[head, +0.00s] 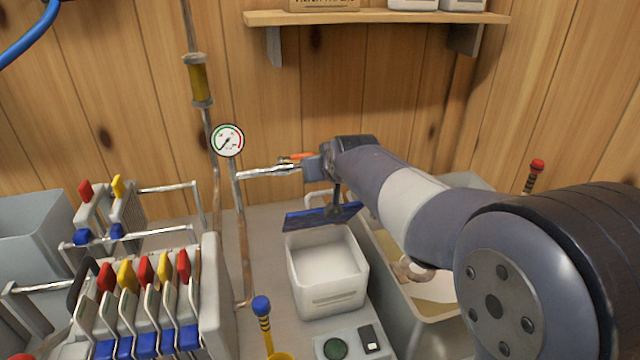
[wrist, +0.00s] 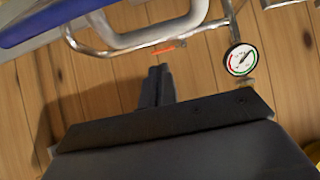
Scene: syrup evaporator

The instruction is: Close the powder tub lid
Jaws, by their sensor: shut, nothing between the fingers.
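The powder tub is a white square box (head: 326,280) with pale powder inside, on the grey worktop in the head view. Its blue lid (head: 303,219) stands open, tilted up along the tub's back edge. My gripper (head: 336,208) is at the lid's upper right part, above the back of the tub; I cannot tell whether it touches the lid. In the wrist view my gripper (wrist: 158,72) shows its fingers together and empty, with the wooden wall beyond.
A pressure gauge (head: 227,140) on pipes and a valve with an orange handle (head: 296,157) are close behind the tub. Coloured levers (head: 145,275) crowd the left. A deep basin (head: 425,315) is at right.

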